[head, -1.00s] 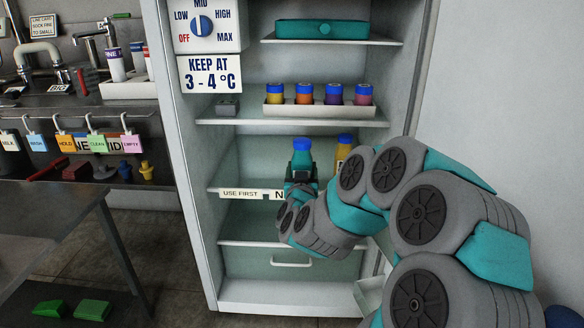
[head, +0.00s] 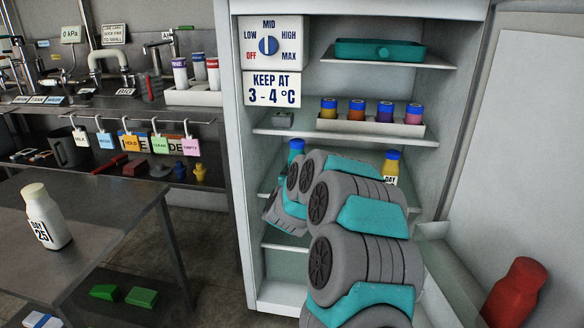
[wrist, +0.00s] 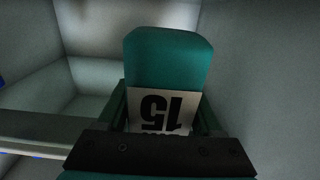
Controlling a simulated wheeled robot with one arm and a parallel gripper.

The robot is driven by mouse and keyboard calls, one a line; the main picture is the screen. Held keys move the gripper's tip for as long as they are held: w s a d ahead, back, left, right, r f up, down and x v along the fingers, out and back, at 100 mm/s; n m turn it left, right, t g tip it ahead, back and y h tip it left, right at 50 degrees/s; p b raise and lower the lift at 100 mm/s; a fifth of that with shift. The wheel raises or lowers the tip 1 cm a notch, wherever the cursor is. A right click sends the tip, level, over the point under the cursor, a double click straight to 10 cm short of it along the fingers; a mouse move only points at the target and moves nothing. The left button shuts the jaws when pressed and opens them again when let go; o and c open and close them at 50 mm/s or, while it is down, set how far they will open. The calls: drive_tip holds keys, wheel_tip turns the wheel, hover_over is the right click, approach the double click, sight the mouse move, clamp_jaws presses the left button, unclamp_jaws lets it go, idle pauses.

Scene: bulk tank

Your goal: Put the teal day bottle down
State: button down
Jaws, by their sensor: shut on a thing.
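The teal day bottle (wrist: 168,62) is held between the jaws of my gripper (wrist: 163,112) in the wrist view, its white label reading 15 upside down. In the head view its teal top with a blue cap (head: 297,145) shows inside the open fridge, left of the yellow day bottle (head: 391,167). My arm hides its lower part and my gripper there. I cannot tell whether its base touches the shelf.
The fridge's upper shelf (head: 270,127) bears a white tray of several jars (head: 371,125); a teal box (head: 380,50) is above. The open door (head: 515,150) stands right. A white bottle (head: 44,216) stands on the left table (head: 110,215).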

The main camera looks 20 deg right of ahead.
drive_tip(key=w, duration=0.2)
drive_tip(key=w+d, duration=0.1)
drive_tip(key=w, duration=0.4)
drive_tip(key=shift+w+d+f, duration=0.25)
drive_tip(key=shift+d, duration=0.1)
wheel_tip(320, 180, down, 4)
drive_tip(key=shift+r+p, duration=0.15)
drive_tip(key=shift+p, duration=0.15)
drive_tip(key=shift+c, duration=0.2)
unclamp_jaws()
drive_tip(key=shift+r, duration=0.1)
drive_tip(key=v, duration=1.2)
drive_tip(key=shift+b, duration=0.35)
drive_tip(key=shift+w, duration=0.1)
